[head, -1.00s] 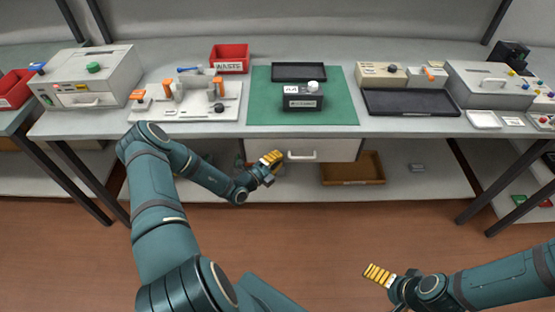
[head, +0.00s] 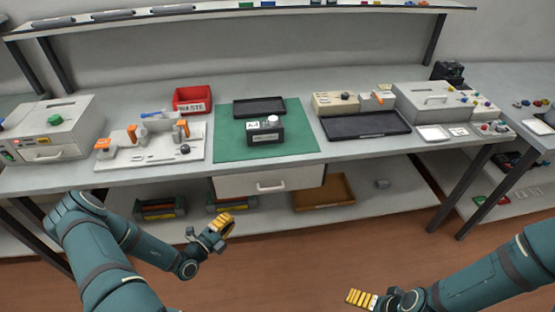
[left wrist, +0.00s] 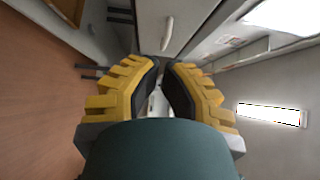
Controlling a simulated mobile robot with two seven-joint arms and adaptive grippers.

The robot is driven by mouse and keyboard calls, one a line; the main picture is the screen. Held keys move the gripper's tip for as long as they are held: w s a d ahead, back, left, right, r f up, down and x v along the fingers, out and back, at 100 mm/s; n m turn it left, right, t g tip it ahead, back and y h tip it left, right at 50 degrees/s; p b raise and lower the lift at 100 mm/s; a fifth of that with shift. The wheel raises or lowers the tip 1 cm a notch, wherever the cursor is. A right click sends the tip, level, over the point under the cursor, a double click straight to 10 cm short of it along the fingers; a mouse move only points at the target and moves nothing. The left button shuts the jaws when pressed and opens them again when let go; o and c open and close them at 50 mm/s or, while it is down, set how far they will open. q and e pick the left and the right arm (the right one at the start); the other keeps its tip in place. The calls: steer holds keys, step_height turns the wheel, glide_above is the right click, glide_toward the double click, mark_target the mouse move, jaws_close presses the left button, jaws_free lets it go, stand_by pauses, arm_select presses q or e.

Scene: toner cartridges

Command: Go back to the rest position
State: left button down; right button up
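A dark toner cartridge (head: 264,132) with a white cap and a small label sits on the green mat (head: 228,151) on the bench. My left gripper (head: 226,224) is in front of the bench, below the bench top and apart from everything. In the left wrist view the yellow fingers of this gripper (left wrist: 164,64) come nearly together at the tips, with nothing held between them. My right gripper (head: 361,298) is low at the bottom right, in the open in front of the bench. Its fingers show edge-on, so their opening is hidden.
A red waste bin (head: 192,100), a white fixture (head: 155,152), a grey machine (head: 52,132) and a black tray (head: 365,124) stand on the bench. A drawer (head: 268,182) is closed beneath it. A brown tray (head: 323,192) lies on the lower shelf. The floor in front is clear.

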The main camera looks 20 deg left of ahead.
arm_select(q)
steer(key=s+d+r+m+g+h, duration=0.1)
steer(key=s+d+m+g+h, duration=0.1)
steer(key=d+m+g+h, duration=1)
steer(key=s+d+f+m+g+y, duration=0.1)
steer(key=s+d+m+g+y, duration=0.3)
steer(key=s+d+m, duration=0.45)
steer(key=s+d+m+g+y, duration=0.3)
steer(key=d+m+g, duration=0.15)
steer(key=m, duration=0.75)
steer(key=w+d+r+m+t+y, duration=0.1)
steer(key=m, duration=0.4)
steer(key=w+d+r+m+t+y, duration=0.1)
steer(key=m+t+y, duration=0.1)
steer(key=m, duration=0.4)
steer(key=w+d+r+m+t+y, duration=0.1)
steer(key=m+y, duration=0.1)
steer(key=m, duration=0.4)
steer(key=shift+r+m+t, duration=0.25)
steer(key=shift+r, duration=0.1)
